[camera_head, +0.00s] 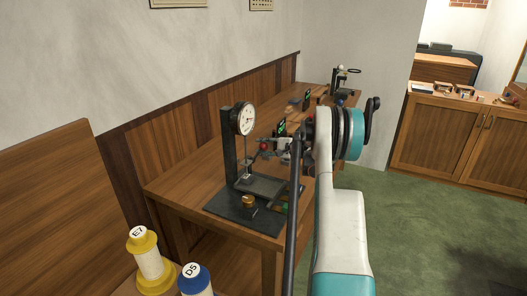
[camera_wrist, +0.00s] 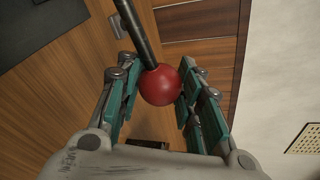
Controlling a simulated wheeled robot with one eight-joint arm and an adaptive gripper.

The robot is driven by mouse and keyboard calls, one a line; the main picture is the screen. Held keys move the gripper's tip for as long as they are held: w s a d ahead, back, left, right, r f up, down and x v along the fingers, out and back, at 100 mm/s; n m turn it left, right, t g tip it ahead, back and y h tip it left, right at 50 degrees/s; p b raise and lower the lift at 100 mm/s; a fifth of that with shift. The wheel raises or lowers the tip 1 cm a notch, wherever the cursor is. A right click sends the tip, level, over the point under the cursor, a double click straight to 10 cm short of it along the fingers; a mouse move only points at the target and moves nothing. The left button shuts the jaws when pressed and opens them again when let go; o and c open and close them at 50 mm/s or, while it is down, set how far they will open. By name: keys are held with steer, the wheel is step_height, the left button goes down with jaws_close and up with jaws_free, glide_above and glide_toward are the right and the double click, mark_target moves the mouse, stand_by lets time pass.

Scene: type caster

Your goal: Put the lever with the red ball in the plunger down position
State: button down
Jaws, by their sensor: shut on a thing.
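The red ball (camera_wrist: 161,86) fills the middle of the wrist view, on the end of a dark lever rod (camera_wrist: 136,32) that runs up and to the left. My gripper (camera_wrist: 157,78) has its fingers on both sides of the ball and is shut on it. In the head view the red ball (camera_head: 264,146) shows small, just right of the dial stand, with my gripper (camera_head: 279,145) at it. My arm hides much of what lies behind it. Where the lever joins its machine, and the plunger itself, I cannot make out.
A black stand with a white dial (camera_head: 245,118) stands on a dark base plate (camera_head: 225,208) with a brass knob (camera_head: 248,202). The wooden bench (camera_head: 175,183) runs along the wall. A yellow spool (camera_head: 149,262) and a blue spool (camera_head: 196,280) are in the foreground. Green floor is clear at right.

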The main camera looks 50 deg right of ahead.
mark_target(262, 144)
steer(key=shift+s+a+r+n+t+h, duration=0.1)
steer(key=shift+a+r+n+t+h, duration=0.15)
steer(key=shift+r+n, duration=0.55)
steer(key=shift+a+r+n+t+h, duration=0.2)
steer(key=shift+r+n, duration=0.4)
steer(key=shift+r, duration=0.25)
steer(key=c, duration=1.1)
jaws_free()
steer(key=shift+a, duration=0.15)
steer(key=shift+s, duration=0.1)
steer(key=shift+s+r, duration=0.1)
steer(key=shift+s, duration=0.4)
steer(key=s+d+r, duration=0.1)
steer(key=s+r, duration=0.1)
steer(key=s, duration=0.8)
steer(key=shift+s, duration=0.35)
